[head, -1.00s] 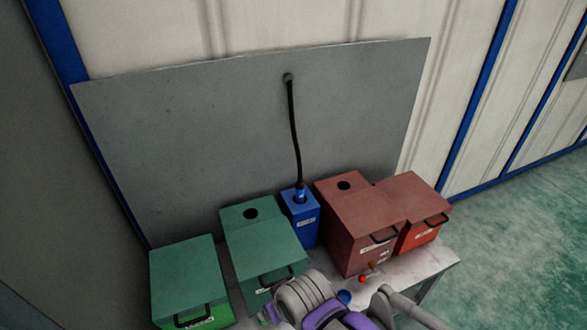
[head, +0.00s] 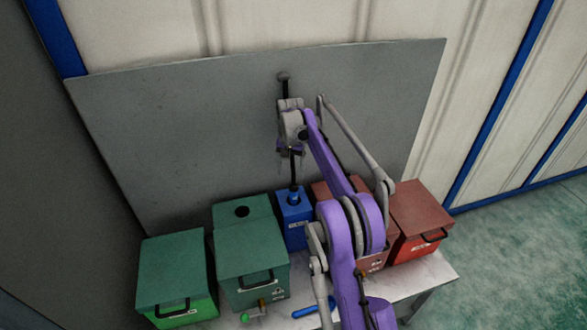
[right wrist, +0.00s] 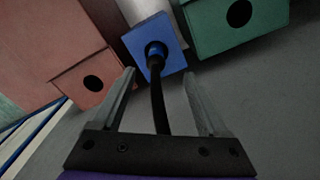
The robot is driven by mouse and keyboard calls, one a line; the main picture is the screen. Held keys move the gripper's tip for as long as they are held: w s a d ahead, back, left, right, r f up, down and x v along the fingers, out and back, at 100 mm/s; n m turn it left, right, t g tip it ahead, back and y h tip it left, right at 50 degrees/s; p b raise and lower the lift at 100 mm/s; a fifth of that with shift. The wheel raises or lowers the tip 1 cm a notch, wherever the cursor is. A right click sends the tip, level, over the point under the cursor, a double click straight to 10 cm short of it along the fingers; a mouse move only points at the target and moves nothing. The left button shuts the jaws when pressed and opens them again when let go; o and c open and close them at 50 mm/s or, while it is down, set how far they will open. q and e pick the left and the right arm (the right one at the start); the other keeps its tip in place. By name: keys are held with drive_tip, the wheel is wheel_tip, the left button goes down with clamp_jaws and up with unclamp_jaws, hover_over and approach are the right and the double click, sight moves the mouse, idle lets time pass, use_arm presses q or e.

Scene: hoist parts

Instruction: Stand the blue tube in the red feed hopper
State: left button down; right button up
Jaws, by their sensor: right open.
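A black hose with a blue tube end (head: 294,197) hangs from the grey panel, and this end stands in the top hole of a blue box (head: 296,222). It also shows in the right wrist view (right wrist: 155,49). My right gripper (head: 291,168) is open above the blue box, its fingers on either side of the black hose, apart from it in the right wrist view (right wrist: 160,76). The red hopper (head: 325,190) stands right of the blue box, mostly hidden by my right arm. Its round open hole shows in the right wrist view (right wrist: 92,82). My left gripper is out of view.
A green hopper with a hole (head: 250,250) and a lower green bin (head: 175,275) stand left. A red bin (head: 420,215) stands at the right. The grey panel (head: 180,130) rises behind.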

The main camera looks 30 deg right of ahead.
sight(294, 192)
drive_tip(key=shift+w+d+f, duration=0.45)
drive_tip(key=shift+d+f, duration=0.4)
drive_tip(key=shift+f, duration=0.2)
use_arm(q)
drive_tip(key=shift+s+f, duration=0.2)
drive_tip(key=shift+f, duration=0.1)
use_arm(e)
wheel_tip(294, 192, down, 10)
drive_tip(key=shift+f, duration=0.15)
drive_tip(key=shift+c, duration=0.4)
